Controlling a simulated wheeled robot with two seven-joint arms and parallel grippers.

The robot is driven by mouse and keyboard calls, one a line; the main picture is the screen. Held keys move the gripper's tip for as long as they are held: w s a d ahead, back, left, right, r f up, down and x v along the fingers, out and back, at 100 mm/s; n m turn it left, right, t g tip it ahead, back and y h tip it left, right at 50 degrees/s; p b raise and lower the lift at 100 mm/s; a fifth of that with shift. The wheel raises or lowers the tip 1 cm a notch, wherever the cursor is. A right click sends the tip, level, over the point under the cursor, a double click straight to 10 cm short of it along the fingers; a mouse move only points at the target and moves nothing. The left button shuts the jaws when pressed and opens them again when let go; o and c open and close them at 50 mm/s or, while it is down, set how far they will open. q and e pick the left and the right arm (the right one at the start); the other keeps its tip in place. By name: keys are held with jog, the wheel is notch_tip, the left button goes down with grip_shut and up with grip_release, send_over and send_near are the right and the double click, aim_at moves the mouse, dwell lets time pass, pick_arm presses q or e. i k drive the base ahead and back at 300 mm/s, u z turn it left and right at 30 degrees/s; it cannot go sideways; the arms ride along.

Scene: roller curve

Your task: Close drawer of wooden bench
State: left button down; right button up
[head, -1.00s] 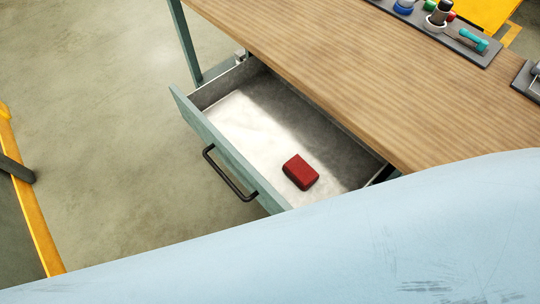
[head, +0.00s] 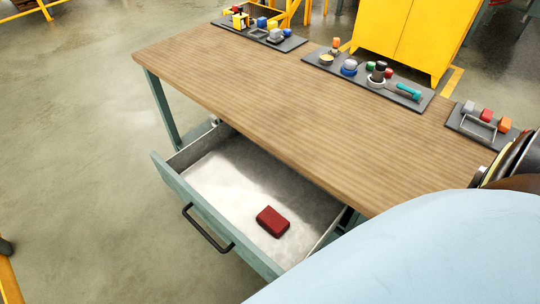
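The wooden bench (head: 280,105) has a brown plank top and grey-green legs. Its drawer (head: 190,211) is pulled out from under the front edge, with a grey-green front and a pale metal inside. A black bar handle (head: 207,229) is on the drawer front. A dark red block (head: 273,221) lies in the drawer. Neither of my grippers is in the head view. A large pale blue surface at the bottom right hides part of the drawer's near right side.
Grey trays with small parts (head: 365,80) line the back of the bench top. A yellow cabinet (head: 417,35) stands behind. Round discs (head: 510,158) are at the right end. The floor (head: 75,140) left of the drawer is clear. A yellow bar (head: 10,280) is at bottom left.

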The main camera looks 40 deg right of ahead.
aim_at(225, 177)
jog(key=k, duration=1.15)
jog(key=z, duration=0.75)
jog(key=i, duration=0.5)
jog(key=u, duration=0.05)
